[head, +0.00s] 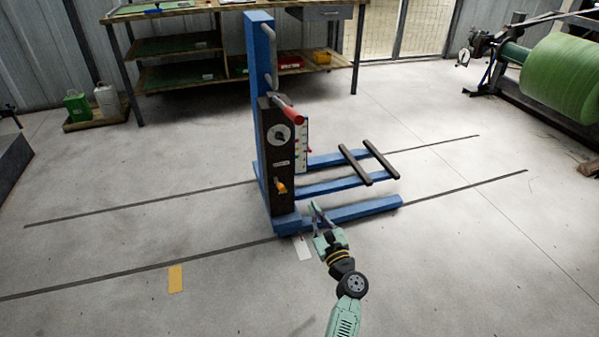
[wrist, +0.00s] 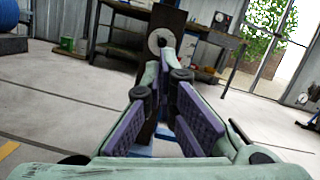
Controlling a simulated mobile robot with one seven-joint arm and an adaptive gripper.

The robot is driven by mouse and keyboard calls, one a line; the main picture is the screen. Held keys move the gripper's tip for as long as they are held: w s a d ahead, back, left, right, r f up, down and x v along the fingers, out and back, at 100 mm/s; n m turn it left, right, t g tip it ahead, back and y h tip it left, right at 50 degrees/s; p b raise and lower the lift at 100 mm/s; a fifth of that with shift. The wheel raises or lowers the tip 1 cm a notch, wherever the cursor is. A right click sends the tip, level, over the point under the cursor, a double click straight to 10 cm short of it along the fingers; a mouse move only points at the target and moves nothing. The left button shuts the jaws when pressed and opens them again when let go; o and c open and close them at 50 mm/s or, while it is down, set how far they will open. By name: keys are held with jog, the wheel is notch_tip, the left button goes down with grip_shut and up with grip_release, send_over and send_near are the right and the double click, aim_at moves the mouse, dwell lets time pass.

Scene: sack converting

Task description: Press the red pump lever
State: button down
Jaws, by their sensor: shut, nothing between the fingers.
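The pump lever with its red grip (head: 291,113) sticks out from the upper front of a blue lifting stand (head: 262,45), above a black panel (head: 277,155) with a round dial. The lever looks raised and slopes down to the right toward its grip end. My gripper (head: 316,208) is shut and empty, low in front of the stand, well below the lever and touching nothing that I can see. In the wrist view my fingers (wrist: 167,70) point toward the dial panel (wrist: 160,22), which they partly cover. I cannot make out the red grip there.
A yellow-orange knob (head: 281,187) sits low on the panel. The stand's blue legs and dark fork bars (head: 354,165) reach right at low height. A workbench (head: 180,12) stands behind, and a green roll (head: 563,78) is at the right.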

jog(key=shift+s+d+f+m, duration=0.1)
jog(key=shift+d+f+m, duration=0.2)
jog(key=shift+m, duration=0.2)
jog(key=w+a+r+p, duration=0.3)
jog(key=w+r, duration=0.3)
jog(key=w, duration=0.3)
jog(key=shift+a+r, duration=0.2)
jog(key=shift+a, duration=0.4)
